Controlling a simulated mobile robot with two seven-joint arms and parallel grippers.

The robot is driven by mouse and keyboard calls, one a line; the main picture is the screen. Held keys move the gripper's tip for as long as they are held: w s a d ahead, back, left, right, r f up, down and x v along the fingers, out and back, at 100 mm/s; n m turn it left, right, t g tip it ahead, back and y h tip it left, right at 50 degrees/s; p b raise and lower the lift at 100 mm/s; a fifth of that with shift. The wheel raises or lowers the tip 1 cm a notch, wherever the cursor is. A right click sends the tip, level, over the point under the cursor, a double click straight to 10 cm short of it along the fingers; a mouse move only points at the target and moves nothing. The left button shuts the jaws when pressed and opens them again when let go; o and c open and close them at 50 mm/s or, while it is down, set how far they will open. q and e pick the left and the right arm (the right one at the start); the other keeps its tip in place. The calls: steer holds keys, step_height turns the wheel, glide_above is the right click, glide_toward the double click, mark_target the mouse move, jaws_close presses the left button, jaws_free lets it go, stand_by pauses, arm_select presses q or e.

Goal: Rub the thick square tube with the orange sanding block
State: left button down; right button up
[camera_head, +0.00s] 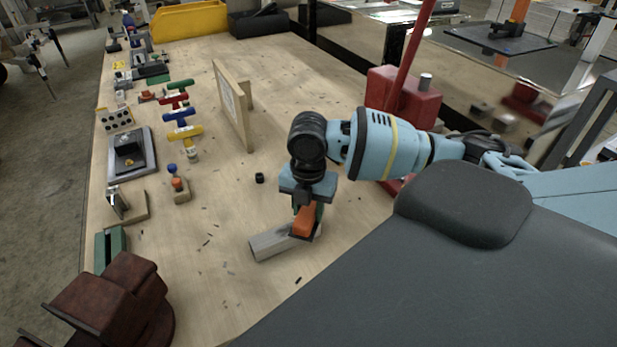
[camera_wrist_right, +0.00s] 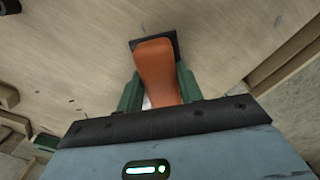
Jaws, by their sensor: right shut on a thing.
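The thick square tube (camera_head: 268,244) is a grey metal piece lying on the wooden bench in the head view. My right gripper (camera_head: 308,212) points down over the tube's right end. It is shut on the orange sanding block (camera_head: 303,223), which has an orange handle and a dark base. The block is at the tube's right end; I cannot tell whether its base touches the tube. In the right wrist view, the orange handle (camera_wrist_right: 157,72) sits between the green fingers, and the tube is mostly hidden. My left gripper is out of view.
A wooden upright board (camera_head: 232,103) stands behind the gripper. A small black cylinder (camera_head: 259,178) is near the tube. Coloured T-handled tools (camera_head: 183,132) and blocks line the left edge. A red stand (camera_head: 402,95) is behind my right arm. Bench left of the tube is mostly clear, with dark shavings.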

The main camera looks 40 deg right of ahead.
mark_target(278, 232)
steer(key=shift+a+f, duration=0.1)
steer(key=shift+f, duration=0.1)
steer(key=shift+w+a+p, duration=0.15)
steer(key=shift+w+a, duration=0.05)
steer(key=shift+a, duration=0.7)
steer(key=shift+w+a+p, duration=0.15)
steer(key=shift+a, duration=0.75)
steer(key=shift+w+a+r, duration=0.1)
steer(key=shift+w+a, duration=0.15)
steer(key=shift+a, duration=0.65)
steer(key=shift+w+a+r, duration=0.1)
steer(key=shift+w+a, duration=0.1)
steer(key=shift+a, duration=0.65)
steer(key=shift+r, duration=0.1)
step_height(278, 232, up, 6)
